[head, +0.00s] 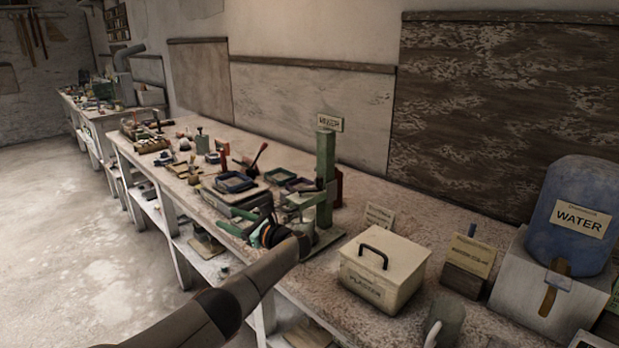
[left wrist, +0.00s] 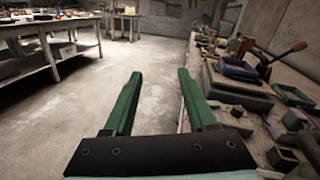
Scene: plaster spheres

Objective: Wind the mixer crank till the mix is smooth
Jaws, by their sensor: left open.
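A green upright stand (head: 325,180), which looks like the mixer, stands on the bench near the middle of the head view. A red part (head: 338,187) shows at its right side; I cannot tell whether this is the crank. The mix is not visible. My left gripper (head: 242,217) is at the bench's front edge, left of the stand and apart from it. In the left wrist view its two green fingers (left wrist: 160,75) are wide apart with nothing between them. My right gripper is not in view.
A cream box labelled plaster (head: 383,272) with a black handle stands right of the stand. A blue water container (head: 570,215) sits at far right. Dark trays (head: 236,182) and a red-handled lever (left wrist: 290,50) crowd the bench. The floor (head: 75,235) at left is clear.

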